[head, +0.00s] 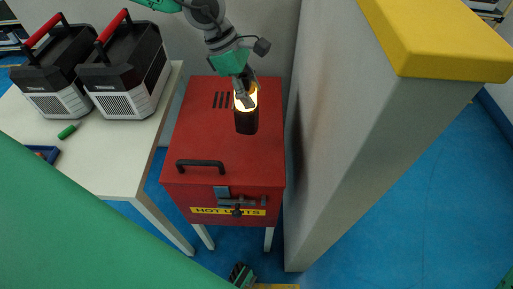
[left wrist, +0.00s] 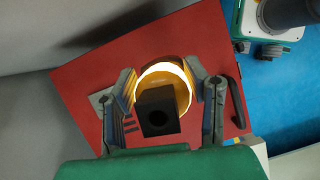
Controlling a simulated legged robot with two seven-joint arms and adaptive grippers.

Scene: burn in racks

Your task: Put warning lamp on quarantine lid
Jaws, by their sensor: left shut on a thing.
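The warning lamp (head: 246,122) has a dark body and a glowing amber part. My left gripper (head: 245,92) is shut on it, with the lamp over the far half of the red lid (head: 215,137) of the cabinet marked "HOT UNITS". In the left wrist view the lamp (left wrist: 178,80) sits between the two fingers of the left gripper (left wrist: 162,82), with the red lid (left wrist: 85,75) behind it. I cannot tell whether the lamp touches the lid.
A black handle (head: 200,163) and slots (head: 221,100) are on the lid. A grey wall (head: 335,130) with a yellow cap (head: 440,40) stands close on the right. A white table (head: 110,165) on the left bears two black-and-white units (head: 125,75) and a green item (head: 67,131).

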